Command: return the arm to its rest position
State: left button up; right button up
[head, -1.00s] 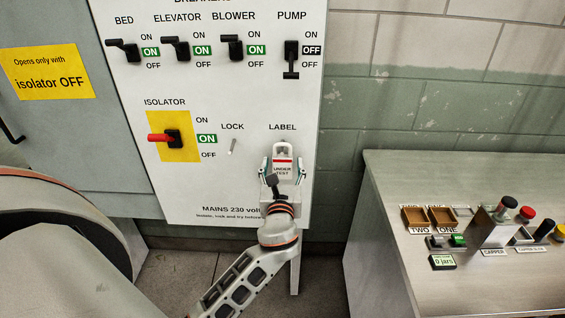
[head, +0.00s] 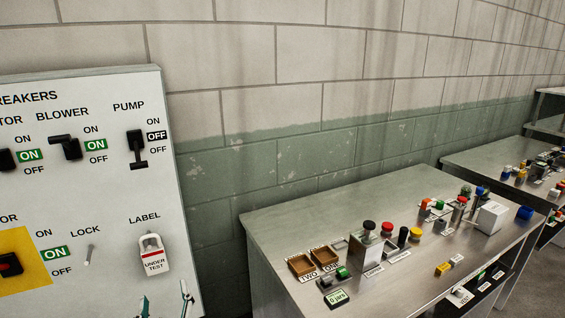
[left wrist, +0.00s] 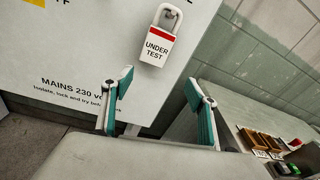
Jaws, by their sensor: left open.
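My left gripper (head: 165,302) shows only its fingertips at the bottom edge of the head view, below the label. In the left wrist view its two teal-padded fingers (left wrist: 158,105) are apart with nothing between them. The white and red UNDER TEST tag (head: 153,258) hangs at the LABEL spot on the breaker panel (head: 110,190). The tag also shows in the left wrist view (left wrist: 157,47), above and clear of the fingers. My right gripper is in neither view.
A metal bench (head: 290,215) stands to the right with brown trays (head: 301,265), buttons and knobs. A second bench (head: 480,160) stands farther right. The pump switch (head: 136,148) points down beside OFF; the blower (head: 67,147) shows ON. A brick wall is behind.

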pick_arm(q)
jog(key=s+d+f+n+g+h, duration=0.1)
jog(key=s+d+f+n+h, duration=0.2)
jog(key=s+f+n, duration=0.2)
jog(key=s+d+f+n+g+h, duration=0.1)
jog(key=s+d+f+n+h, duration=0.3)
jog(key=f+n, duration=0.7)
jog(key=s+d+f+n+g+h, duration=0.2)
jog(key=s+d+f+n+h, duration=0.1)
jog(key=s+f+n, duration=0.4)
jog(key=shift+d+f+n+h, duration=0.4)
jog(key=shift+f+n, duration=0.1)
jog(key=shift+f, duration=0.4)
